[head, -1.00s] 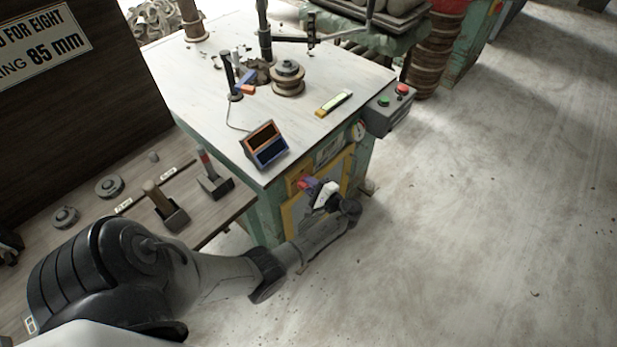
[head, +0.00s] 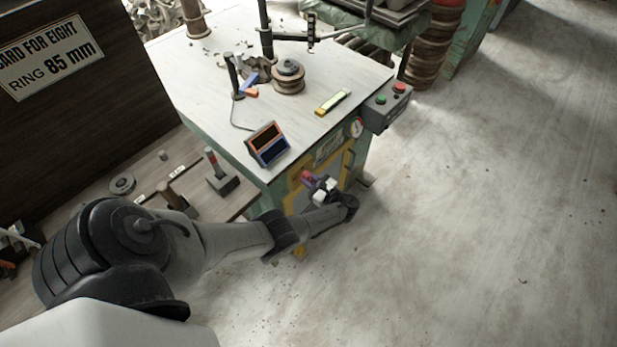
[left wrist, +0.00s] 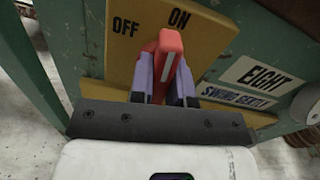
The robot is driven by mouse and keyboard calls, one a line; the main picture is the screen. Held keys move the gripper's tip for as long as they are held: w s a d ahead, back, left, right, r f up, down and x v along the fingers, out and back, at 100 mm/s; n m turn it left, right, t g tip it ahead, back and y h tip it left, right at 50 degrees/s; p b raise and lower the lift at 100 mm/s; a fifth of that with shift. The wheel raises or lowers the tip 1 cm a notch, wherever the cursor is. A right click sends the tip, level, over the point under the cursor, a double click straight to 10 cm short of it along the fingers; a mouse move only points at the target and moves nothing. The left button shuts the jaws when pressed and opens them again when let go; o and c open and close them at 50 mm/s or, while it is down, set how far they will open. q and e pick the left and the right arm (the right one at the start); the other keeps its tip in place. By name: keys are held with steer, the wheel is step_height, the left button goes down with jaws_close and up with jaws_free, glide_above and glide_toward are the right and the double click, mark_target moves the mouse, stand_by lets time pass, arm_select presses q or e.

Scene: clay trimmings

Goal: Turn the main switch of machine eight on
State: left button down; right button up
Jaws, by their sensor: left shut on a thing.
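The red main switch handle (left wrist: 168,62) stands out from a yellow plate (left wrist: 112,60) marked OFF at left and ON at upper right. Its white line slants up and slightly right, and its far end lies just below the word ON. My left gripper (left wrist: 165,82) is shut on the handle, with a purple finger on each side. In the head view the gripper (head: 317,186) is at the front of the green machine (head: 270,207), and a bit of the red handle (head: 306,175) shows. An EIGHT label (left wrist: 262,78) sits right of the plate. My right gripper is out of view.
The machine's white top (head: 315,110) carries a spool (head: 288,78) and a small display (head: 267,146). A grey box (head: 388,108) with green and red buttons hangs on its right side. A wooden bench (head: 212,205) stands at left. The floor at right is clear.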

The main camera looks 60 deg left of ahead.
arm_select(q)
steer(key=shift+m, duration=1)
steer(key=c, duration=1.1)
jaws_free()
steer(key=shift+d, duration=0.1)
steer(key=shift+b+v, duration=0.9)
steer(key=shift+v, duration=5.9)
steer(key=shift+w, duration=0.1)
